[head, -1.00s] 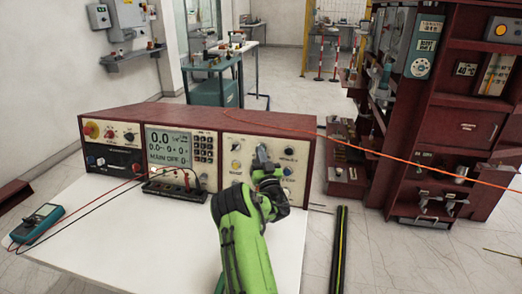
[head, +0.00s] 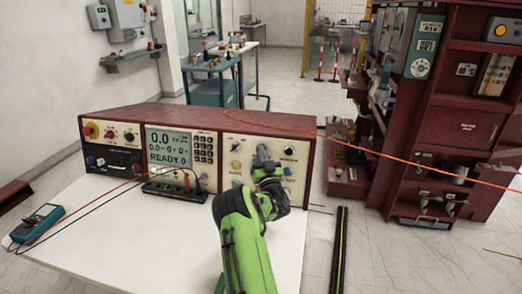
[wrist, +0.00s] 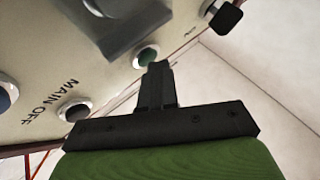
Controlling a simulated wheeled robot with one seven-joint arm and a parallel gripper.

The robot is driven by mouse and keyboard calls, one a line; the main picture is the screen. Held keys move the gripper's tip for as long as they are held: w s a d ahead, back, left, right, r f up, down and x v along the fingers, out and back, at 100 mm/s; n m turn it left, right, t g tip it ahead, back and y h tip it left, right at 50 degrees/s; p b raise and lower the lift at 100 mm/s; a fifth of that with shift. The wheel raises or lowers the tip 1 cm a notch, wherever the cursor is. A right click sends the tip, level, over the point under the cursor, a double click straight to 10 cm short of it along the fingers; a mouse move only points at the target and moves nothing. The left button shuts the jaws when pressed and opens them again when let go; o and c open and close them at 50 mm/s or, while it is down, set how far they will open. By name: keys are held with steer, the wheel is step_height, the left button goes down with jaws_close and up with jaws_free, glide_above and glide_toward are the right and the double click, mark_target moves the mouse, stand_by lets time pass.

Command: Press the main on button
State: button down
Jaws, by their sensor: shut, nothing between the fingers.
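In the wrist view a round green button (wrist: 147,56) in a pale metal ring sits on the cream panel. Its label does not show, so I cannot read whether it is the main on button. My gripper (wrist: 157,68) is shut and empty, with its tips at the lower edge of this button. I cannot tell whether they touch it. A "MAIN OFF" label (wrist: 58,101) stands beside another ringed button (wrist: 74,110). In the head view my gripper (head: 263,153) is in front of the right panel (head: 235,151) and hides part of it. The console display (head: 168,146) reads "READY 0".
A black terminal strip (head: 172,188) with leads lies before the console, with a small green light showing. A teal meter (head: 38,221) lies on the white table (head: 130,250). An orange cable (head: 400,162) crosses to the red rack (head: 455,120). A black knob (wrist: 224,16) sticks out near the gripper.

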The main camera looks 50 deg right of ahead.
stand_by(0.3)
steer(key=shift+s+a+r, duration=0.15)
steer(key=shift+s+a, duration=0.15)
steer(key=shift+a, duration=0.45)
steer(key=shift+s+a+r+b, duration=0.2)
steer(key=shift+s+a+b, duration=0.1)
steer(key=shift+a, duration=0.45)
steer(key=shift+s+a+r+b, duration=0.25)
steer(key=shift+s+a, duration=0.1)
steer(key=shift+a, duration=0.4)
steer(key=shift+s+a+r+b, duration=0.15)
steer(key=shift+s+a+b, duration=0.15)
steer(key=shift+a, duration=0.45)
